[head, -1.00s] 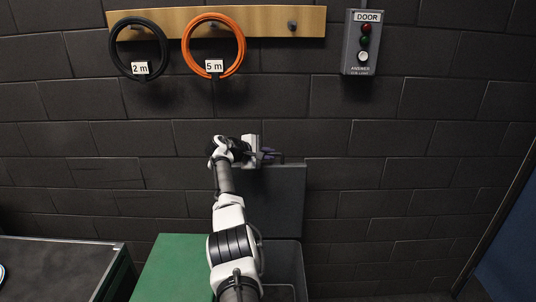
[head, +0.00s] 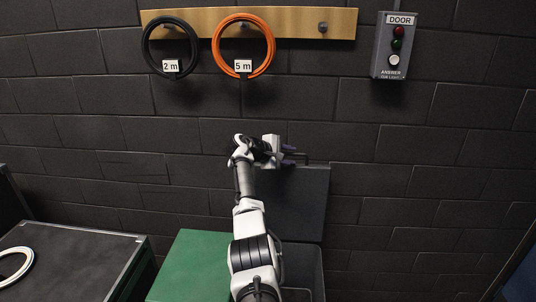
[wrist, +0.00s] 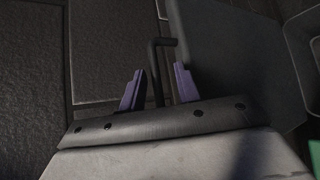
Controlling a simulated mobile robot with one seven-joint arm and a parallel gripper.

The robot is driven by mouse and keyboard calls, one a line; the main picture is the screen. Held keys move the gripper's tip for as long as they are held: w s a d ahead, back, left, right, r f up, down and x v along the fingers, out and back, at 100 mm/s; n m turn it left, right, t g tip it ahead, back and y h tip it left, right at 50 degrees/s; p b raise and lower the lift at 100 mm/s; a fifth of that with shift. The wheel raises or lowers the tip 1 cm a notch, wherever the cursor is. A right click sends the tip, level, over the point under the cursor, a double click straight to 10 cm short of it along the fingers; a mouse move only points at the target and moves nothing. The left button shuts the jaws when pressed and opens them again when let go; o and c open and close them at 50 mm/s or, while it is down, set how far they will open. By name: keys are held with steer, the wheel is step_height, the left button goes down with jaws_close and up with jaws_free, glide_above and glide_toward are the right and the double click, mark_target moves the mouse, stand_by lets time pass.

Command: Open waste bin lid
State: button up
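The waste bin (head: 318,270) is a grey box beside the green cabinet, partly hidden by my arm. Its dark grey lid (head: 300,205) stands raised, roughly upright, at the wall behind the bin's opening. The lid also shows as a dark panel in the wrist view (wrist: 225,60). A thin black bent bar handle (wrist: 157,70) is at the lid's edge. My gripper (head: 290,155) is at the lid's top edge. In the wrist view its two purple fingers (wrist: 159,88) are apart, with the handle bar between them and gaps showing on both sides.
A green cabinet (head: 190,265) stands left of the bin. A dark case (head: 70,255) with a white ring (head: 15,267) is further left. Black (head: 148,45) and orange (head: 217,45) cable coils hang on a wooden rail. A DOOR button box (head: 394,45) is on the wall.

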steer(key=b+v, duration=0.3)
steer(key=v, duration=0.9)
